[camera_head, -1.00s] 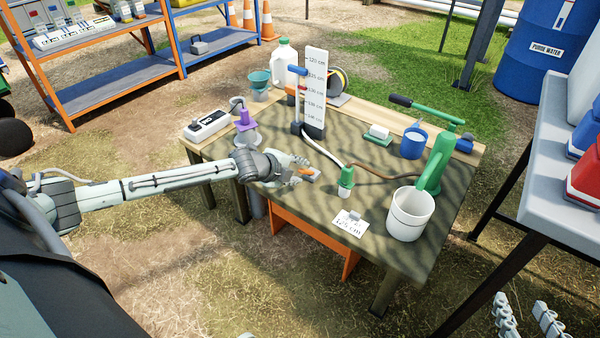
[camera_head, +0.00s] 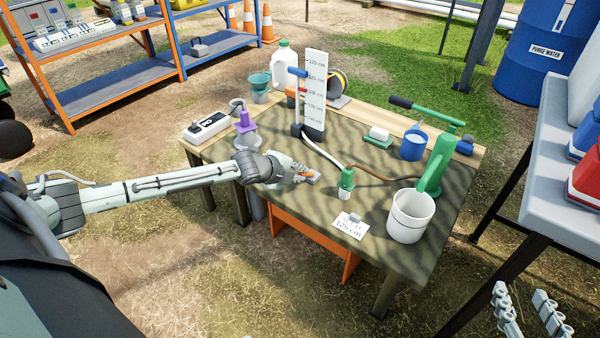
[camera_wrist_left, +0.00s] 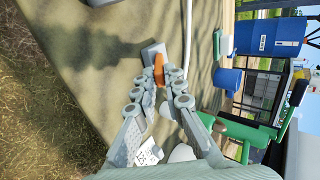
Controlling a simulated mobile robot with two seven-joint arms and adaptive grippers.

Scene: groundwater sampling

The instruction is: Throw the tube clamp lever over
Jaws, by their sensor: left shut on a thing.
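The tube clamp has a grey block body (camera_wrist_left: 152,50) and an orange lever (camera_wrist_left: 159,70). It lies on the table's cloth near the left front, and its body also shows in the head view (camera_head: 313,180). My left gripper (camera_wrist_left: 160,82) is shut on the orange lever, one finger on each side. In the head view the gripper (camera_head: 300,174) reaches the clamp from the left, low over the cloth. Its fingers hide part of the lever there. A pale tube (camera_wrist_left: 188,35) runs close by the clamp. My right gripper is not in view.
On the table (camera_head: 390,250) stand a depth scale board (camera_head: 315,85), a green-capped bottle (camera_head: 346,183), a white bucket (camera_head: 410,215), a green hand pump (camera_head: 437,160) and a blue mug (camera_head: 413,145). A card (camera_head: 350,226) lies at the front. The cloth before the clamp is clear.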

